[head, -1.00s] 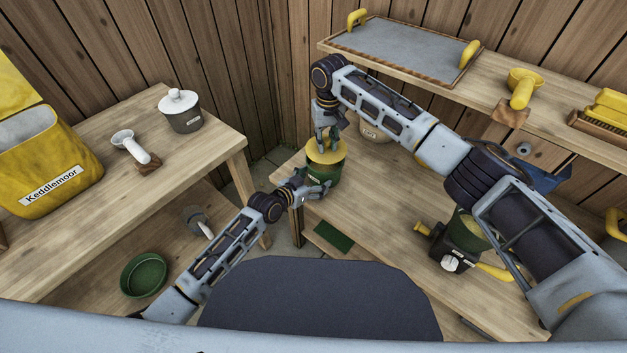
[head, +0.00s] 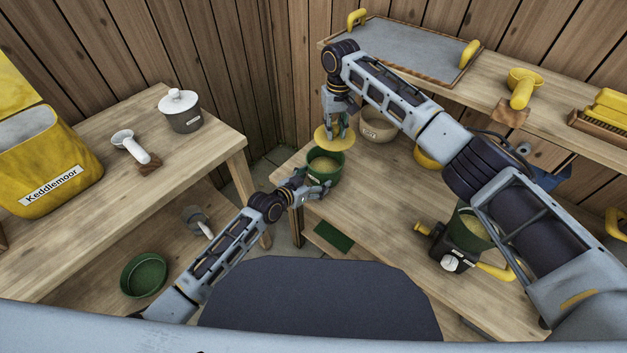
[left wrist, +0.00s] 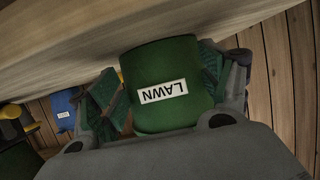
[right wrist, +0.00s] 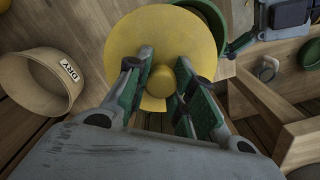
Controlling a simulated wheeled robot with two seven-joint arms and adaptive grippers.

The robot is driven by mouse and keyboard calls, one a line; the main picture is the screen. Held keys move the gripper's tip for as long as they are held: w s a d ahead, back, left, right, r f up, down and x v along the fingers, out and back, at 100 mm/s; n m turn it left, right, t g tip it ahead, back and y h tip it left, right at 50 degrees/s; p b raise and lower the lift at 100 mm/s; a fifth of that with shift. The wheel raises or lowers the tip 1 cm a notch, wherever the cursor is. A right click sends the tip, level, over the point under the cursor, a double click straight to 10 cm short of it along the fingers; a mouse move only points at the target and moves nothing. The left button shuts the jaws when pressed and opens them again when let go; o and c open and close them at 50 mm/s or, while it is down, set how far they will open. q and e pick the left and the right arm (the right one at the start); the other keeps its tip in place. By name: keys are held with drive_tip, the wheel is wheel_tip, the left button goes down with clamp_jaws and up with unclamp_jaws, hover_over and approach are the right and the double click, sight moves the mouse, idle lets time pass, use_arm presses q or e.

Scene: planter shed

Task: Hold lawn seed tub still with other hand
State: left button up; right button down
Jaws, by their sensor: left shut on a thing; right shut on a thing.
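The green lawn seed tub (head: 325,168) stands on the workbench near its left corner, its top uncovered and pale contents showing. In the left wrist view its "LAWN" label (left wrist: 163,91) faces the camera. My left gripper (head: 315,188) is shut on the tub's side, with a finger on either side in the left wrist view. The yellow lid (head: 323,138) hangs above the tub, apart from it. My right gripper (right wrist: 161,86) is shut on the lid's round knob (right wrist: 162,80). The lid covers part of the tub's rim in the right wrist view.
A beige tub labelled "DRY" (right wrist: 38,82) stands close behind the lawn tub. A dark green mat (head: 333,237) lies at the bench's front edge. A grinder-like device with a green hopper (head: 467,237) stands to the right. The bench middle is mostly clear.

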use_arm(q)
drive_tip(key=shift+s+f, duration=0.1)
drive_tip(key=shift+f, duration=0.15)
use_arm(e)
drive_tip(key=shift+w+d+r, duration=0.45)
drive_tip(key=shift+w+d, duration=0.05)
drive_tip(key=shift+w, duration=0.2)
drive_tip(key=shift+w+d+r, duration=0.45)
drive_tip(key=shift+w+d, duration=0.05)
drive_tip(key=shift+w, duration=0.15)
use_arm(q)
drive_tip(key=o, duration=1.3)
drive_tip(key=shift+r, duration=0.1)
drive_tip(key=shift+c, duration=0.2)
drive_tip(key=shift+r, duration=0.1)
drive_tip(key=shift+s+a+r, duration=0.25)
drive_tip(key=shift+s+a, duration=0.2)
drive_tip(key=v, duration=1)
drive_tip(key=shift+s, duration=0.2)
drive_tip(key=shift+r, duration=0.15)
use_arm(e)
drive_tip(key=shift+m, duration=0.3)
